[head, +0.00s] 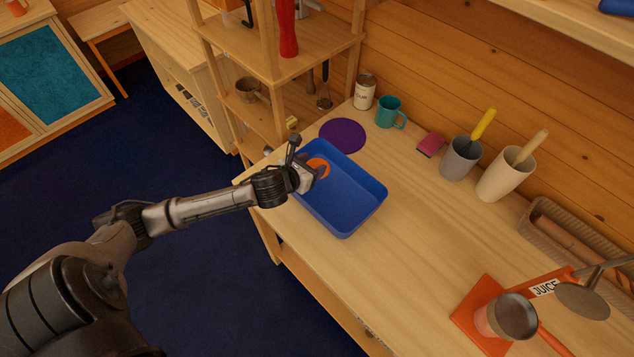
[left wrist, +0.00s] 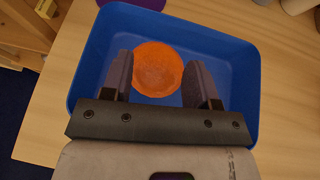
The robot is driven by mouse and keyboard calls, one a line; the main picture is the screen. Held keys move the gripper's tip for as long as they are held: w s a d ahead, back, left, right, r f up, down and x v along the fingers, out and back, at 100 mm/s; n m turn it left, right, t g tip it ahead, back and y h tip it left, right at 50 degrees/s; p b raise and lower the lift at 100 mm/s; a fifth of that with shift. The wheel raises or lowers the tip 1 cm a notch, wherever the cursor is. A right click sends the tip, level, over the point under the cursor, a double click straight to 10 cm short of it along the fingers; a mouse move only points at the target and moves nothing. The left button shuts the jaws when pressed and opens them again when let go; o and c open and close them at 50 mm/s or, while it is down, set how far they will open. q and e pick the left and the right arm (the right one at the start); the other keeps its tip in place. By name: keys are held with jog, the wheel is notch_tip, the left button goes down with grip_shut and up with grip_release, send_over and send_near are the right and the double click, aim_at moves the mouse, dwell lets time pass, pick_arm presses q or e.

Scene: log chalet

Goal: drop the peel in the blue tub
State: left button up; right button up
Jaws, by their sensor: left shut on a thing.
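The blue tub (head: 352,208) stands on the wooden counter near its left end. My left gripper (head: 316,171) is over the tub's far left part, shut on the orange peel (head: 319,165). In the left wrist view the round orange peel (left wrist: 158,70) sits between the two fingers of my left gripper (left wrist: 160,82), with the blue tub (left wrist: 88,55) beneath and around it. I cannot tell how high the peel is above the tub floor. My right gripper is not in view.
A purple round mat (head: 343,135) lies just behind the tub. A teal mug (head: 389,111), a pink sponge (head: 431,145) and a grey pot (head: 460,160) stand along the wall. An orange board (head: 478,318) lies lower right.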

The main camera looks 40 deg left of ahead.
pick_arm(q)
jog(key=shift+w+a+r+m+h, duration=0.1)
jog(key=shift+w+r+m+h, duration=0.3)
jog(key=shift+r+h, duration=0.1)
jog(key=shift+w+r+m+h, duration=0.15)
jog(key=shift+r+m+h, duration=0.15)
jog(key=shift+w+d+r+m+h, duration=0.15)
jog(key=shift+d+r+m+h, duration=0.1)
jog(key=shift+d, duration=0.2)
jog(key=shift+w+d+r+m+h, duration=0.15)
jog(key=shift+d+h, duration=0.1)
jog(key=shift+d, duration=0.15)
jog(key=shift+d+f, duration=0.1)
jog(key=shift+d, duration=0.1)
notch_tip(320, 180, down, 6)
jog(key=b, duration=0.6)
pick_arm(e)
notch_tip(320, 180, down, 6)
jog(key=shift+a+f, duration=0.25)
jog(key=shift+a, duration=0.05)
pick_arm(q)
jog(key=shift+r, duration=0.2)
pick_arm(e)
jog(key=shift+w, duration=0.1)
pick_arm(q)
jog(key=o, duration=1.4)
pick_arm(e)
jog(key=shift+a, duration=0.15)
pick_arm(q)
jog(key=shift+o, duration=0.2)
